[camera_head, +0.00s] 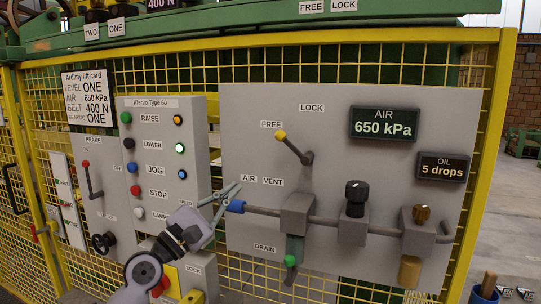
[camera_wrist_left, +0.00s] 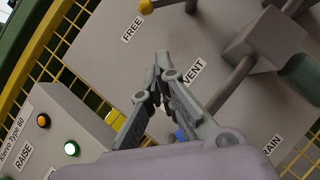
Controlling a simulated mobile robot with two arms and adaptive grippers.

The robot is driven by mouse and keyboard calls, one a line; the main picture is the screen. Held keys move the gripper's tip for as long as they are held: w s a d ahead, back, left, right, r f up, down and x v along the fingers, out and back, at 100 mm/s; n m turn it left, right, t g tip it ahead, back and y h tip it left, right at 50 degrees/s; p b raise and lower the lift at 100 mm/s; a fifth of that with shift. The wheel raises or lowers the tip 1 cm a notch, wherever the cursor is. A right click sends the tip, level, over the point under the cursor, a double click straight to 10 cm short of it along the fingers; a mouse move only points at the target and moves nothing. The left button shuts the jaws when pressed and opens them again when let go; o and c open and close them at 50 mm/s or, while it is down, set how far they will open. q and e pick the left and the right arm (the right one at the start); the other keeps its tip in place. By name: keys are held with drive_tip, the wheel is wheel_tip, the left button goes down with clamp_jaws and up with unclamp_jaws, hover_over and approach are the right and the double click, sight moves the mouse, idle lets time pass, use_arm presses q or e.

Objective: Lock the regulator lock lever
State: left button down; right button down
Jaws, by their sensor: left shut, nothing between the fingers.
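The regulator lock lever (camera_head: 294,147) is a dark arm with a yellow knob on the grey panel (camera_head: 350,100). It tilts up and left, its knob beside the FREE label (camera_head: 271,124); the LOCK label (camera_head: 311,107) is above and to the right. In the left wrist view the yellow knob (camera_wrist_left: 146,6) shows at the top edge. My left gripper (camera_head: 234,188) is shut and empty, below and left of the lever and apart from it, near the AIR VENT label and blue pipe end. In the left wrist view its fingertips (camera_wrist_left: 161,57) meet. My right gripper is not in view.
A blue-ended pipe (camera_head: 236,206) runs right to the regulator block (camera_head: 297,213) and black knob (camera_head: 356,192). A green-tipped drain (camera_head: 290,261) hangs below. The button panel (camera_head: 165,104) is left of my gripper. Yellow mesh fencing (camera_head: 230,75) stands behind.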

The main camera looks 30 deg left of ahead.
sight(293, 149)
use_arm(q)
drive_tip(key=p+x, duration=0.2)
drive_tip(key=x, duration=0.2)
drive_tip(key=d+r+p+x, duration=0.1)
drive_tip(key=p+x, duration=0.2)
drive_tip(key=x, duration=0.1)
drive_tip(key=s+d+p+x, duration=0.1)
drive_tip(key=p+x, duration=0.1)
drive_tip(key=x, duration=0.3)
drive_tip(key=shift+s+a+r, duration=0.1)
drive_tip(key=shift+r, duration=0.25)
drive_tip(key=shift+r+m+p, duration=0.25)
drive_tip(key=shift+m+p, duration=0.1)
drive_tip(key=shift+m, duration=0.15)
